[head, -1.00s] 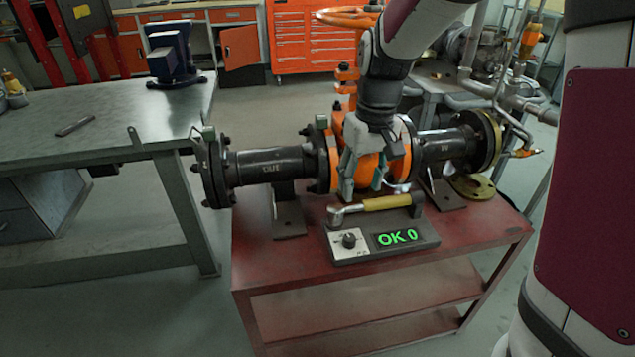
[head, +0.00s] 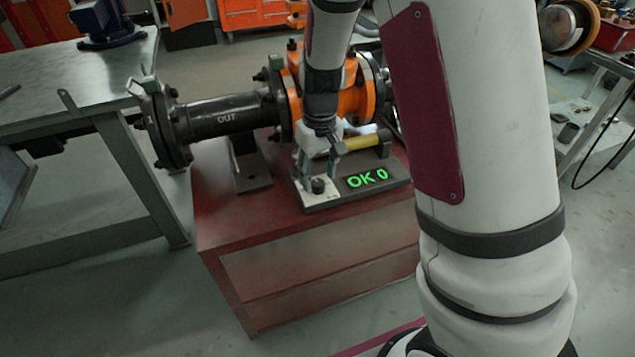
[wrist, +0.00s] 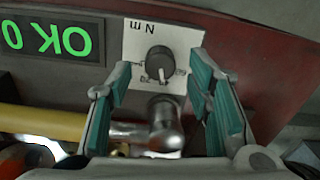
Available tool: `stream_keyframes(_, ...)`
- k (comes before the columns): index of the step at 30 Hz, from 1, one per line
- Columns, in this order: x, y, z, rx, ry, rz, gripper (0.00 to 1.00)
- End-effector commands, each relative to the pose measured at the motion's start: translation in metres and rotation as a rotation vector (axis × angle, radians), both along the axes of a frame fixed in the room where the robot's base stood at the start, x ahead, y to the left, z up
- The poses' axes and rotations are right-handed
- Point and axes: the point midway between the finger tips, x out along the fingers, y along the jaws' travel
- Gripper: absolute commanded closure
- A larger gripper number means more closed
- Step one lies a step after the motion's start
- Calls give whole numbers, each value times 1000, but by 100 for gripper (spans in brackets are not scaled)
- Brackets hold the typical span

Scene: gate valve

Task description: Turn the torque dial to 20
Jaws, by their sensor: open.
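The torque dial (head: 319,186) is a small dark knob on a white plate at the left of a grey tester box. In the wrist view the dial (wrist: 160,62) sits upside down in the picture on its white plate marked "N m". The green display (head: 366,179) beside it reads "OK 0". My gripper (head: 318,174) is open above the dial and points down at it. In the wrist view its teal-padded fingers stand on either side of the dial, apart from it as far as I can tell. A yellow-handled torque wrench (head: 362,142) lies behind the dial on the box.
The box stands on a red cart (head: 235,205). An orange valve (head: 352,95) with a black flanged pipe (head: 225,118) marked "OUT" stands behind it. A grey workbench (head: 60,85) is at the left.

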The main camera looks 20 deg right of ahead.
Motion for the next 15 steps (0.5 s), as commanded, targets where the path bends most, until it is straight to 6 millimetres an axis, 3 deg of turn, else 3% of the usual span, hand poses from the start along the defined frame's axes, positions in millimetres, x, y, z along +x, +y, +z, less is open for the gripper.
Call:
stream_keyframes(6, 0, 0, -20, 0, 0, 0, 54)
stream_keyframes(15, 0, 0, -23, 0, 0, 0, 54)
